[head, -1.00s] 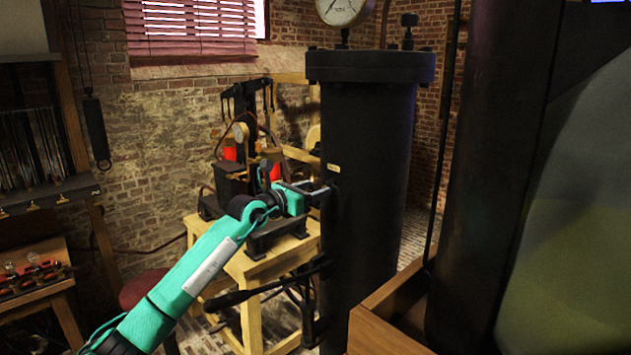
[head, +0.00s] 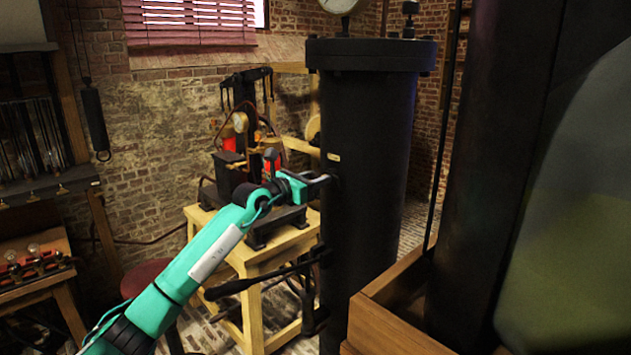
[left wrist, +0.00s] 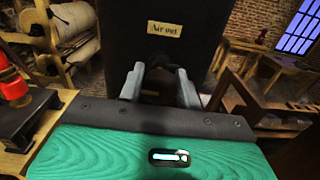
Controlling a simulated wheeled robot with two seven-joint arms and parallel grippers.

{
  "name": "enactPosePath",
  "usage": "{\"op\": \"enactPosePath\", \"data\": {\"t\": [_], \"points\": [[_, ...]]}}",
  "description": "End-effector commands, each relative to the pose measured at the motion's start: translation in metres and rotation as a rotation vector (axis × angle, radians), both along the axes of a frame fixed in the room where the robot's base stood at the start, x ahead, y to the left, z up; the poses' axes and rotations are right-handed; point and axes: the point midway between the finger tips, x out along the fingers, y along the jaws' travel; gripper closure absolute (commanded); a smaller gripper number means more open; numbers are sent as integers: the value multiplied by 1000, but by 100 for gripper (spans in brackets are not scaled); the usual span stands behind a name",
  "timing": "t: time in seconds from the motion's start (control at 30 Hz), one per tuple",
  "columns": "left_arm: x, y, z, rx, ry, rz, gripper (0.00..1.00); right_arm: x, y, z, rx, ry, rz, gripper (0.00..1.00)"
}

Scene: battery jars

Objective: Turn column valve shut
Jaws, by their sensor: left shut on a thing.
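The black column (head: 365,130) stands upright right of centre in the head view. A small brass label (head: 334,157) is fixed to it; in the left wrist view this label (left wrist: 164,29) reads "Air out". My left gripper (head: 326,180) reaches the column's left side just below the label. In the left wrist view the two grey fingers of my left gripper (left wrist: 160,88) are shut on a small dark part, taken to be the column valve (left wrist: 158,75). The valve is mostly hidden by the fingers, and its angle cannot be told. My right gripper is not in view.
A black lever (head: 232,288) sticks out left from the column below my left arm. A wooden stand (head: 250,262) with an apparatus is behind the arm. A wooden box (head: 385,305) and a large dark cylinder (head: 490,170) stand close at the right.

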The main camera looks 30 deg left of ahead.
Motion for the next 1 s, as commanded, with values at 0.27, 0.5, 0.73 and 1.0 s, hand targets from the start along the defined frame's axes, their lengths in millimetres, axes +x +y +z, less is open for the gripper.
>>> {"op": "enactPosePath", "data": {"t": [0.27,0.5,0.73,1.0], "points": [[-1,0,-6,157,-58,2,88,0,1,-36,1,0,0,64],[-1,0,-6,365,-131,2,88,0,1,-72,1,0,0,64],[-1,-1,-6,572,-203,3,88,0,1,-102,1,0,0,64],[-1,-2,-5,814,-286,1,88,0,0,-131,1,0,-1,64]]}}
